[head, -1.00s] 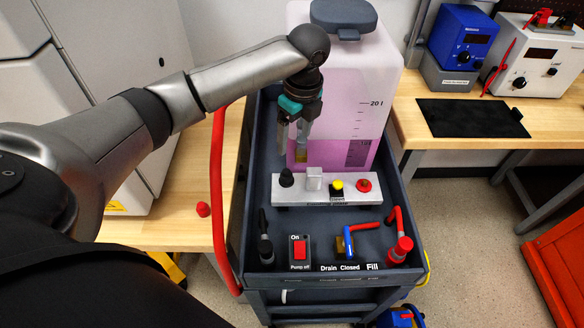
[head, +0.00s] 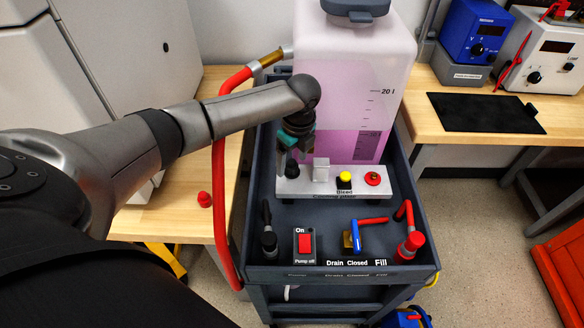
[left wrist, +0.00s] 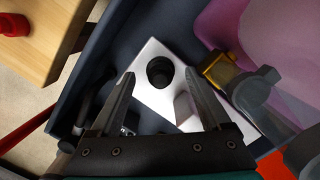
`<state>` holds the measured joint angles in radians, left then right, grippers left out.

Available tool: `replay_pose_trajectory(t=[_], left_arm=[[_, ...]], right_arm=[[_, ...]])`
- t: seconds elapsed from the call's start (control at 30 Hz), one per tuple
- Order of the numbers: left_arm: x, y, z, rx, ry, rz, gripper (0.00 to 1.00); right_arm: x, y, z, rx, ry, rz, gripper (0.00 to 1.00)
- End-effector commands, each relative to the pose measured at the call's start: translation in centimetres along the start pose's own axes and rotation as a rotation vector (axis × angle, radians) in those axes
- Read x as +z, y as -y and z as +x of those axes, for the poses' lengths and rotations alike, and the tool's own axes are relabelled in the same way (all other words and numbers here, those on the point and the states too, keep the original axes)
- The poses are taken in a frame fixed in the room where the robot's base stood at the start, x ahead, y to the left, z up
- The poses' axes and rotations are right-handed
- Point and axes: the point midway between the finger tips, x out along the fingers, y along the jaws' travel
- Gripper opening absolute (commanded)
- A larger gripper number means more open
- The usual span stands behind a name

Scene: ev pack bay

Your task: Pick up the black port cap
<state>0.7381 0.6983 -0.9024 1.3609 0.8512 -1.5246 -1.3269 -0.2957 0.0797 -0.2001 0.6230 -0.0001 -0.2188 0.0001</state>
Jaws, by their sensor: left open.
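The black port cap (head: 292,170) stands at the left end of a white plate (head: 318,189) on the cart; my gripper partly hides it in the head view. In the left wrist view the cap (left wrist: 160,72) shows as a round dark knob on the white plate (left wrist: 150,98). My left gripper (head: 291,160) is open and empty, pointing down over the cap. In the left wrist view the left gripper's fingers (left wrist: 158,82) are spread, with the cap between and just beyond their tips. I cannot tell the exact height gap. My right gripper is not in view.
A clear block (head: 321,170), yellow button (head: 344,180) and red knob (head: 372,179) share the plate. The pink-filled tank (head: 366,105) stands close behind. A red hose (head: 219,200) runs along the cart's left side. Pump switch (head: 305,243) and valves sit in front.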

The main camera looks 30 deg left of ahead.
Motion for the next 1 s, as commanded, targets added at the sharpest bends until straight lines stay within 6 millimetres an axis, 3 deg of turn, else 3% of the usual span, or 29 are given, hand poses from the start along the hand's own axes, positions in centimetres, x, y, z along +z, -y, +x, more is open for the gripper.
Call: replay_pose_trajectory(t=[0.2, 0.9, 1.0], left_arm=[[-0.02, 0.01, 0.03, 0.000, 0.000, 0.000, 0.81], [-0.04, 0.02, -0.01, 0.000, -0.001, 0.000, 0.02], [-0.04, 0.02, -0.01, 0.000, -0.001, 0.000, 0.00]], right_arm=[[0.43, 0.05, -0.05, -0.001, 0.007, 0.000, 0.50], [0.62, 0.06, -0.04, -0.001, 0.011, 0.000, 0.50], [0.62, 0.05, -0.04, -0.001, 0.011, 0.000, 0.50]])
